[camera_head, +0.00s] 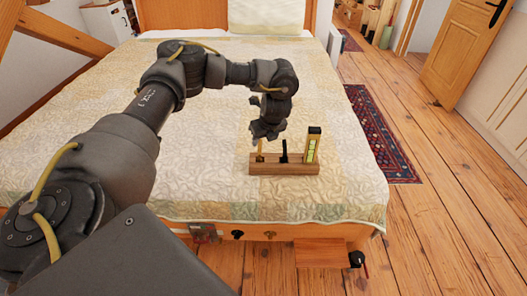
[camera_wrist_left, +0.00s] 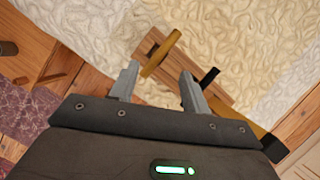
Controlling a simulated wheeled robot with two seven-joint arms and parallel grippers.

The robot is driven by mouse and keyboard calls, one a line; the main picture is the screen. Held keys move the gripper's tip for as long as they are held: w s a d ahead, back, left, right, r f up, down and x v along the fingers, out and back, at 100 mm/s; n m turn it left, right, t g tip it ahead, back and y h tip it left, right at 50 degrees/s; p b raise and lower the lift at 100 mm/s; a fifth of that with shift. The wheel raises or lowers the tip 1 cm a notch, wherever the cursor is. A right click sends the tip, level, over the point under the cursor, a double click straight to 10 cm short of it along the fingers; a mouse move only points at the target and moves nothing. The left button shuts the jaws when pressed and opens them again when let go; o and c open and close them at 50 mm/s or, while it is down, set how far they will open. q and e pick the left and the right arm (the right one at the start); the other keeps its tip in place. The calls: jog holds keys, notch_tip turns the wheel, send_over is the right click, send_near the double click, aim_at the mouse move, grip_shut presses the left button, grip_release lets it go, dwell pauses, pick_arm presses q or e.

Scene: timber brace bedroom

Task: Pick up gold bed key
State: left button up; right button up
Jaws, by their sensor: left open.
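The gold bed key (camera_head: 261,151) stands upright at the left end of a wooden block (camera_head: 285,169) on the bed. It also shows in the left wrist view (camera_wrist_left: 161,54), between my fingers' lines and beyond their tips. My left gripper (camera_head: 264,133) is open, directly above the key, pointing down. In the left wrist view its two grey fingers (camera_wrist_left: 157,76) are spread and empty, with the key nearer the left finger. The key's lower end is hidden in the block. My right gripper is not in view.
A black upright piece (camera_head: 284,152) and a yellow-green level-like piece (camera_head: 313,145) stand in the same block, right of the key. The quilted bed (camera_head: 220,195) is otherwise clear around the block. A patterned rug (camera_head: 378,130) lies on the floor to the right.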

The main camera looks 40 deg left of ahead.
aim_at(261, 148)
pick_arm(q)
jog(key=b+x, duration=0.1)
jog(key=x, duration=0.4)
jog(key=shift+d+b, duration=0.1)
jog(key=shift+b, duration=0.3)
jog(key=shift+f, duration=0.3)
jog(key=shift+x, duration=2.65)
jog(key=shift+s, duration=0.1)
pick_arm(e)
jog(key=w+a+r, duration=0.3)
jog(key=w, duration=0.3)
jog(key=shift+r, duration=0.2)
pick_arm(q)
jog(key=shift+c, duration=0.4)
grip_shut()
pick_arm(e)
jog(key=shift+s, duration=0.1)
